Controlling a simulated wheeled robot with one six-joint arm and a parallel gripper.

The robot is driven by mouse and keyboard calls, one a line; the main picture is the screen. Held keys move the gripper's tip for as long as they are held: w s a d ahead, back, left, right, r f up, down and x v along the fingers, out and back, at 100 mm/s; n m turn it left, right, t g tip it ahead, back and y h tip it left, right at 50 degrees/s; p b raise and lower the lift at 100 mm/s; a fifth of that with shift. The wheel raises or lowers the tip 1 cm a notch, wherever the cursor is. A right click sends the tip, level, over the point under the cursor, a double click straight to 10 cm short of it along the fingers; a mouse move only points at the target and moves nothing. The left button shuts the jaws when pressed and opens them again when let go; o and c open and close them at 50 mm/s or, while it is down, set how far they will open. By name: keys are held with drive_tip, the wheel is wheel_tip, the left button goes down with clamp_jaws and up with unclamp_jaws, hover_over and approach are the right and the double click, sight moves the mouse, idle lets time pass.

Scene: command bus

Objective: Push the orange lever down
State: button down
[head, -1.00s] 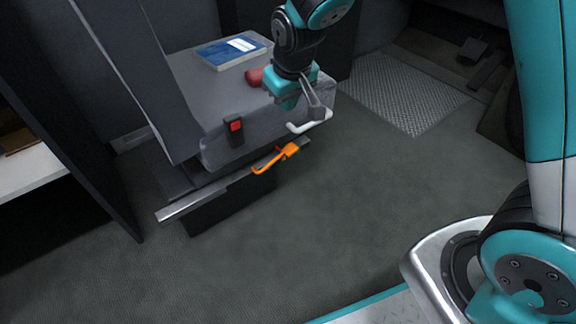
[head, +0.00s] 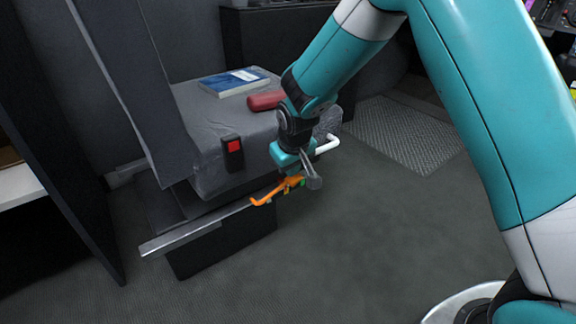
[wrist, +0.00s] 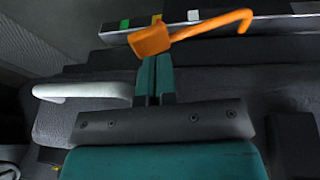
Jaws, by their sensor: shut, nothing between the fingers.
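The orange lever (head: 268,196) sits at the seat's rail, below the front edge of the seat cushion, with its bent handle reaching to the left. It also shows in the wrist view (wrist: 190,36), just beyond my fingertips. My gripper (head: 298,178) points down at the lever's thicker right end. In the wrist view its two teal fingers (wrist: 154,62) are together with nothing between them. The fingertips come right up to the lever's wide end; I cannot tell whether they touch it. My wrist hides part of the lever's right end in the head view.
The grey seat (head: 205,130) carries a blue book (head: 233,81) and a red cylinder-like object (head: 266,100). A red buckle (head: 233,147) hangs at its edge. A white handle (head: 328,143) sticks out beside my wrist. The metal rail (head: 190,228) runs below. The floor in front is clear.

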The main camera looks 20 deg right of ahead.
drive_tip(key=shift+d+f, duration=0.15)
drive_tip(key=shift+f, duration=0.35)
drive_tip(key=shift+w+d+f+p, duration=0.1)
drive_tip(key=shift+d+f+p, duration=0.25)
drive_tip(key=shift+p, duration=0.25)
drive_tip(key=shift+f, duration=0.25)
